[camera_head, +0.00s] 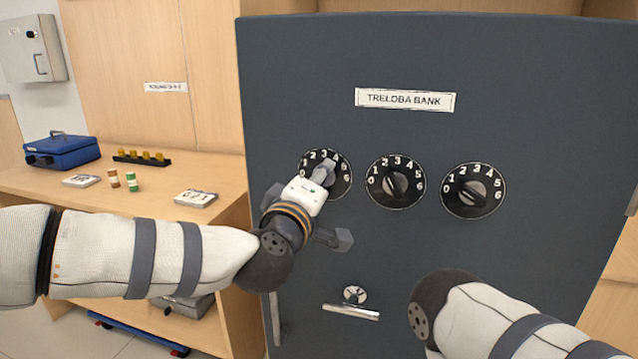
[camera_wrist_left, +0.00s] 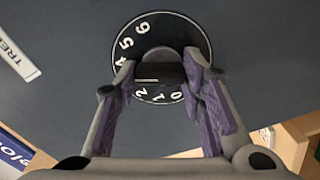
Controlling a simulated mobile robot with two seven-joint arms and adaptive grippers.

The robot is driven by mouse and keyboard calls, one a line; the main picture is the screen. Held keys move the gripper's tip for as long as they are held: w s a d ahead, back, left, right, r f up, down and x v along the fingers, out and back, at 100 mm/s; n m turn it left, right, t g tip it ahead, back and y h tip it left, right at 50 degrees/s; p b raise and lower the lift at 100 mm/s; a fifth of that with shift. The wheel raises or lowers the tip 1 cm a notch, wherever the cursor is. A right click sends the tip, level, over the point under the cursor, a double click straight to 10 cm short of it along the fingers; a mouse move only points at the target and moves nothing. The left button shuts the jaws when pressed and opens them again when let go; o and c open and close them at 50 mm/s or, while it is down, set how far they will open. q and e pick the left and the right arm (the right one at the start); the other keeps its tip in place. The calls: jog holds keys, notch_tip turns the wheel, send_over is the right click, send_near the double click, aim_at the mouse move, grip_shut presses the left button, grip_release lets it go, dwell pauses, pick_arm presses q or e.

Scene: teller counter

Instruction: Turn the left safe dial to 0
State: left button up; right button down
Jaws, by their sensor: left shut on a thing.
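The left safe dial (camera_head: 341,188) is a round black dial with white numerals on the dark grey safe door (camera_head: 400,255). My left gripper (camera_head: 322,173) is at this dial. In the left wrist view, the left gripper's (camera_wrist_left: 165,80) two fingers close on the dark centre knob (camera_wrist_left: 160,57) from both sides. A white line on the knob points left, toward the dial's (camera_wrist_left: 187,43) edge between 4 and 2, where a finger hides the numeral. The 0 shows at lower right there. My right arm shows at lower right in the head view, its gripper hidden.
The middle dial (camera_head: 396,183) and right dial (camera_head: 473,190) sit beside it, with a keyhole plate (camera_head: 355,295) and handle (camera_head: 350,312) below. At left, a wooden counter (camera_head: 225,170) bears a blue cash box (camera_head: 62,151) and small items.

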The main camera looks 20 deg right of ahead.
pick_arm(q)
jog(key=shift+w+a+f+n+b, duration=0.1)
jog(key=shift+n+b, duration=3.4)
jog(key=shift+n, duration=7.9)
pick_arm(e)
jog(key=s+f+g, duration=0.2)
jog(key=s+f, duration=0.3)
jog(key=f, duration=0.2)
jog(key=shift+s, duration=0.1)
pick_arm(q)
jog(key=o, duration=1.1)
jog(key=shift+o, duration=0.2)
jog(key=v, duration=1.2)
